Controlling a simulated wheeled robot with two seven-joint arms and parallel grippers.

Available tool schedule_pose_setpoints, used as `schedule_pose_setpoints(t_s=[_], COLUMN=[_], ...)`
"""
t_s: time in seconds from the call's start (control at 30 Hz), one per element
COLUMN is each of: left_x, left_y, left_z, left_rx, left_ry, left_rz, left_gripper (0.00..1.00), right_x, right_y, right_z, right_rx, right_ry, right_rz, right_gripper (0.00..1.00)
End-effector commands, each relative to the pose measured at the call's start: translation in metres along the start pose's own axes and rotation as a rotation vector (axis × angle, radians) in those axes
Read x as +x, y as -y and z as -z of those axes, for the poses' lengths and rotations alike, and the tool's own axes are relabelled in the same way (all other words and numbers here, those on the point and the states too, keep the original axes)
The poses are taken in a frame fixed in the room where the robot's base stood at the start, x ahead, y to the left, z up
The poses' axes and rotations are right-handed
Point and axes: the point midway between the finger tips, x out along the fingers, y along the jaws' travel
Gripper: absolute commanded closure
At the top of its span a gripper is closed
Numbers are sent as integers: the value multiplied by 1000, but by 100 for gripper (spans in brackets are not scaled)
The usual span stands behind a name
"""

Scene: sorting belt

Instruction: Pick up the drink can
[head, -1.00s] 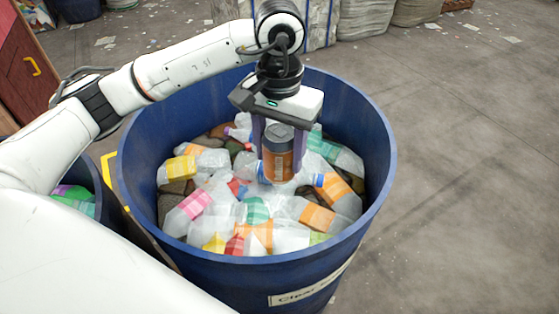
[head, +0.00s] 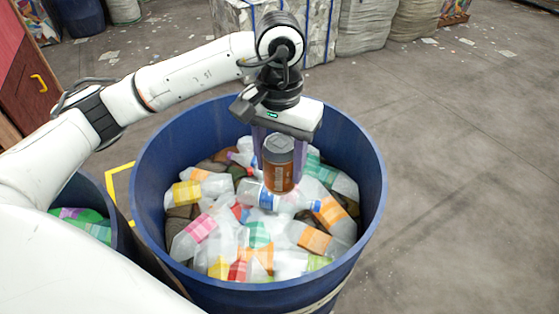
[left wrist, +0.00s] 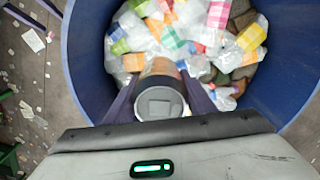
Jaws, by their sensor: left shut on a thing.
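The drink can (head: 279,168) is orange-brown with a grey top. My left gripper (head: 279,150) is shut on it, one purple finger on each side, and holds it upright above the bottles in the blue bin. In the left wrist view the can (left wrist: 160,102) shows its round grey end between the two fingers (left wrist: 160,95). The can's lower end looks clear of the bottles in the head view, with a blue-capped bottle just below it. My right gripper is not in view.
The round blue bin (head: 374,180) is full of clear plastic bottles with coloured labels. A second blue bin (head: 119,222) with green items stands at the left. Wrapped bales (head: 365,25) stand at the back. The floor at the right (head: 470,180) is open.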

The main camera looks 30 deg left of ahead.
Motion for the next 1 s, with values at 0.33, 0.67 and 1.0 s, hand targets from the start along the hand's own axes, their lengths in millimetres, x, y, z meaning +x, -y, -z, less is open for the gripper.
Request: schedule_pose_setpoints(t_s=[0.33, 0.67, 1.0], left_x=[-9, -39, -40], left_y=[0, 0, -1], left_z=[1, 0, 0], left_rx=[0, -1, 0], left_ry=[-3, -2, 0], left_rz=[-2, -1, 0], left_gripper=[71, 71, 71], right_x=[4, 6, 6], right_y=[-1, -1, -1], right_z=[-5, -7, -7], right_rx=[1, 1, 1], right_ry=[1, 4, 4], right_rz=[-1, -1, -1], right_gripper=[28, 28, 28])
